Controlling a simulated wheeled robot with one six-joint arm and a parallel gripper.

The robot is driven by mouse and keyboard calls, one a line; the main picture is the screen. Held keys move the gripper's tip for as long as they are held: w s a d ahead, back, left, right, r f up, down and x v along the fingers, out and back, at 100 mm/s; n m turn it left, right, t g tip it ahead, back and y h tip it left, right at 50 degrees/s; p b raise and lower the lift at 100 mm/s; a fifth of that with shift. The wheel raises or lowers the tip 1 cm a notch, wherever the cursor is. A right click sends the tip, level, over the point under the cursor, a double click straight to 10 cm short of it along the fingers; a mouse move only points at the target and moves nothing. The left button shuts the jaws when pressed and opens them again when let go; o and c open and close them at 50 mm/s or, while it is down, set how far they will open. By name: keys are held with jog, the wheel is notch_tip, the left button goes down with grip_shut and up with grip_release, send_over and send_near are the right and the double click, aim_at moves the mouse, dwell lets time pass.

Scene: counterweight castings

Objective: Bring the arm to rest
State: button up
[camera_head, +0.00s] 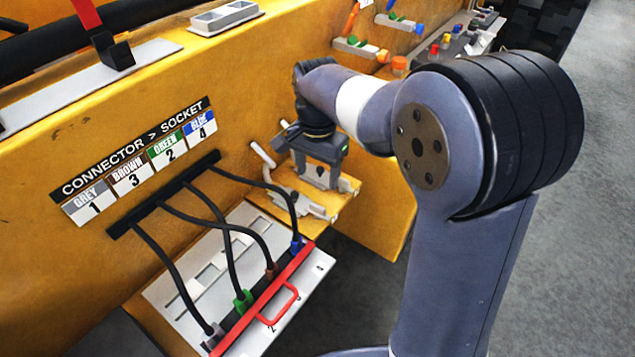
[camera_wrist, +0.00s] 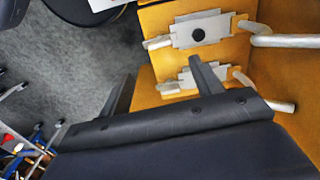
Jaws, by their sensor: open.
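My arm reaches over from the right in the head view, bent, with my gripper (camera_head: 318,172) pointing down at a small yellow shelf (camera_head: 345,192) with grey metal fittings (camera_head: 300,205). Below the fingers lie two grey plates with tubular handles, the farther plate (camera_wrist: 200,30) having a dark round spot. Whether a finger touches the nearer plate (camera_wrist: 190,75) I cannot tell. My wrist hides part of the fittings in the head view.
A pale socket panel (camera_head: 180,290) at lower left has black cables ending in grey, green (camera_head: 243,302), brown and blue (camera_head: 297,247) connectors beside a red bar (camera_head: 265,300) with a handle. A yellow wall (camera_head: 265,85) stands behind. Grey floor (camera_head: 580,200) is clear at right.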

aim_at(317, 206)
jog(key=shift+r, duration=0.2)
notch_tip(317, 206, down, 11)
jog(key=shift+r, duration=0.1)
dwell(0.5)
dwell(0.5)
